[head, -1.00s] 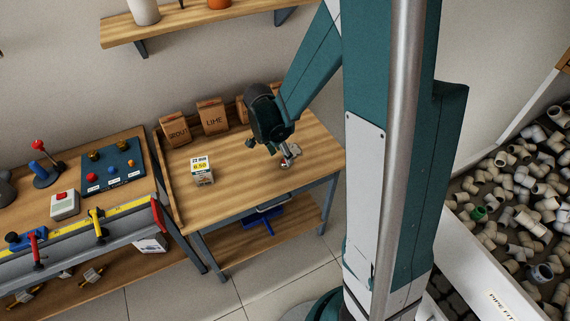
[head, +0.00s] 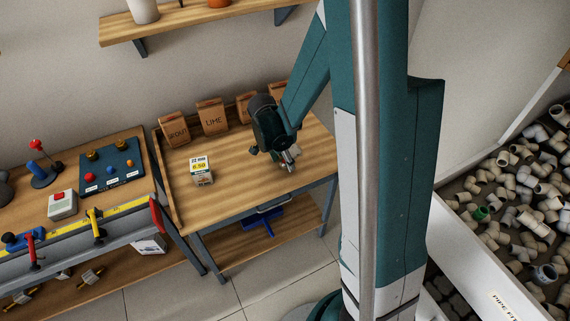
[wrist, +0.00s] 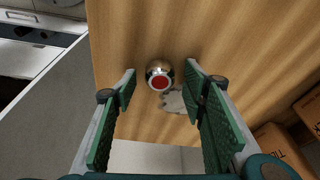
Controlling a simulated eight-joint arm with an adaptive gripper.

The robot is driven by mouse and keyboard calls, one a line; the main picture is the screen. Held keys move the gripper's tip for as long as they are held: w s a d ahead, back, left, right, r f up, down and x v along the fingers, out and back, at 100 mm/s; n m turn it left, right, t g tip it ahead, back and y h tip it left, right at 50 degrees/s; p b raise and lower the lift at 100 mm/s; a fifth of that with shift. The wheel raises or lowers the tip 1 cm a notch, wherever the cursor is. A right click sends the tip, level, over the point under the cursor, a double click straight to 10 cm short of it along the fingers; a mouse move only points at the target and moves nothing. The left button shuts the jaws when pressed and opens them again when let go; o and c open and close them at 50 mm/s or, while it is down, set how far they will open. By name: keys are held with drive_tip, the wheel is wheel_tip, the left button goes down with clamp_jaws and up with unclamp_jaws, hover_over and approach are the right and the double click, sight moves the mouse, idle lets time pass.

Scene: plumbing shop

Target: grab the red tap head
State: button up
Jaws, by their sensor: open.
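The red tap head (wrist: 160,76) shows in the wrist view as a round chrome knob with a red disc facing the camera. It lies between my gripper's two green-padded fingers, near their tips, with gaps visible on both sides. My gripper (head: 290,160) is open, pointing down over the right part of the wooden workbench (head: 240,155) in the head view. I cannot make out the tap head clearly in the head view, where my gripper covers that spot. A pale, ragged-edged grey patch (wrist: 174,101) shows beside the tap head; I cannot tell what it is.
Brown boxes, one marked LIME (head: 213,117), line the bench's back. A second bench (head: 60,205) with tools stands left. A bin of pipe fittings (head: 510,195) is at right.

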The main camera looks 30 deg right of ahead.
sight(284, 161)
drive_tip(key=c, duration=1)
drive_tip(key=shift+r, duration=0.15)
wheel_tip(284, 161, up, 10)
drive_tip(key=p, duration=0.2)
idle(0.6)
